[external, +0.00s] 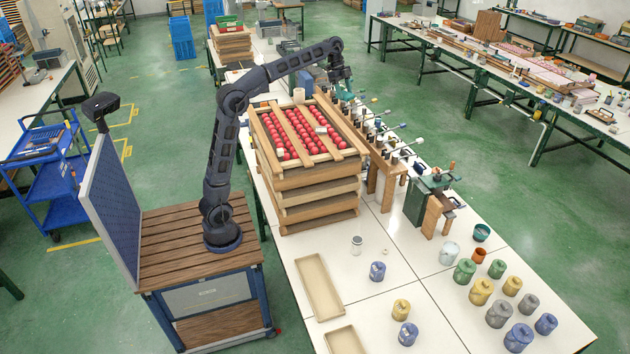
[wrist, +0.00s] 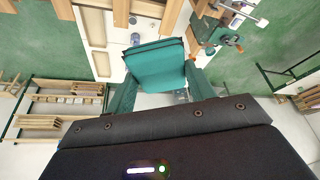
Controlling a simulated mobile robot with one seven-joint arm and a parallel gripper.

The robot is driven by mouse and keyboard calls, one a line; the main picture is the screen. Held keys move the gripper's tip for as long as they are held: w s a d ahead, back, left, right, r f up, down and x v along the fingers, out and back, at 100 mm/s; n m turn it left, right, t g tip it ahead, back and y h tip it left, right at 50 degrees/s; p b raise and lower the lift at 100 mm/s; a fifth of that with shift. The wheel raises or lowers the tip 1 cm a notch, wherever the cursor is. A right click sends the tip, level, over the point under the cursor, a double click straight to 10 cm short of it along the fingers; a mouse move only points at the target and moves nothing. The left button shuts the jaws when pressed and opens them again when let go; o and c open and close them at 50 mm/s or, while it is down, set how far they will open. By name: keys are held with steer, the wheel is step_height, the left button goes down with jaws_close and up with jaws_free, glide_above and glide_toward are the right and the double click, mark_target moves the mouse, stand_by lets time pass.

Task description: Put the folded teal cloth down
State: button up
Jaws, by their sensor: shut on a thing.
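The folded teal cloth (wrist: 155,66) shows in the wrist view as a flat folded square between the two green fingers of my gripper (wrist: 158,84). My gripper is shut on it, with a finger at its left and right sides. In the external view my gripper (external: 340,84) is up at the far end of the bent arm, behind the tray stack and near the row of clamps. The cloth is too small to tell from the gripper there.
A stack of wooden trays (external: 277,183) with red balls on top stands on the white table (external: 377,292). Clamps (external: 392,143) line its right side. Paint jars (external: 481,291) stand at the front right. Empty beige trays (external: 320,286) lie at the front left. Some front table surface is bare.

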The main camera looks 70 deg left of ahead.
steer(key=w+d+m, duration=0.2)
steer(key=d+m, duration=0.1)
steer(key=d, duration=1.3)
steer(key=m+g, duration=0.4)
steer(key=m, duration=0.3)
glide_above(358, 305)
steer(key=a, duration=0.1)
steer(key=f, duration=7.2)
steer(key=shift+w+a, duration=0.1)
steer(key=shift+w, duration=0.1)
steer(key=o, duration=0.9)
steer(key=shift+f, duration=0.1)
steer(key=shift+o, duration=0.2)
steer(key=v, duration=1.2)
steer(key=shift+s, duration=0.15)
